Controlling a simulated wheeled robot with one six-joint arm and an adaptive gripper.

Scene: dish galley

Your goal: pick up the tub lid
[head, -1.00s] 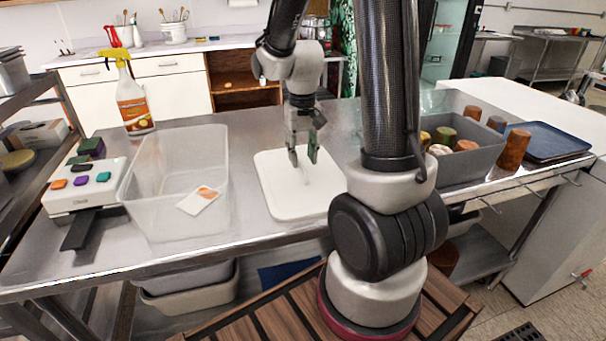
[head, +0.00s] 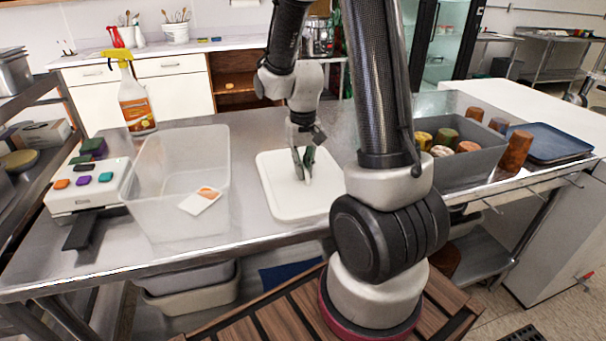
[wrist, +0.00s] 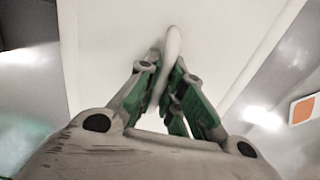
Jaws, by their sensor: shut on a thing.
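The tub lid (head: 281,200) is a white, rounded rectangular panel lying flat on the steel counter, right of the clear tub. It has a raised grip in its middle, and this grip (wrist: 172,45) shows in the wrist view. My gripper (head: 307,178) is over the middle of the lid, pointing down. In the wrist view, its green-sided fingers (wrist: 168,100) are closed around the grip. The lid appears to rest on the counter. The fingers hide part of the grip.
The clear tub (head: 150,205) with an orange-and-white label stands left of the lid. A spray bottle (head: 134,100) is behind it. A grey bin (head: 470,168) with several cups stands at right, beside a blue tray (head: 548,143). A white device (head: 85,190) is far left.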

